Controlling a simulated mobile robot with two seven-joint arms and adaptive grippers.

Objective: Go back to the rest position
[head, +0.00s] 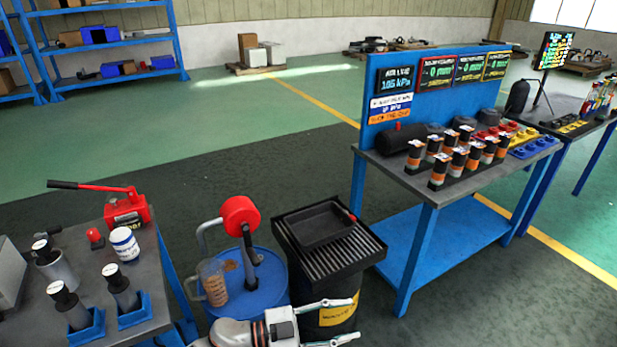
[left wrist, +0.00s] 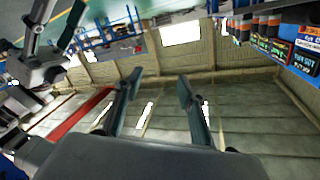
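In the head view my left gripper (head: 345,321) comes in at the bottom centre. Its two fingers are spread apart with nothing between them, in front of the black waste bin (head: 338,314). In the left wrist view the same gripper (left wrist: 157,88) has its fingers wide apart and empty, with the wall and floor behind, seen tilted. My right gripper is not seen in the head view.
A blue drum (head: 247,298) with a red-headed pump and a jug stands left of the bin. A bench (head: 75,242) with a red hand pump (head: 127,208) is at the left. A blue bench (head: 442,190) with several striped cylinders stands right. Open floor lies behind.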

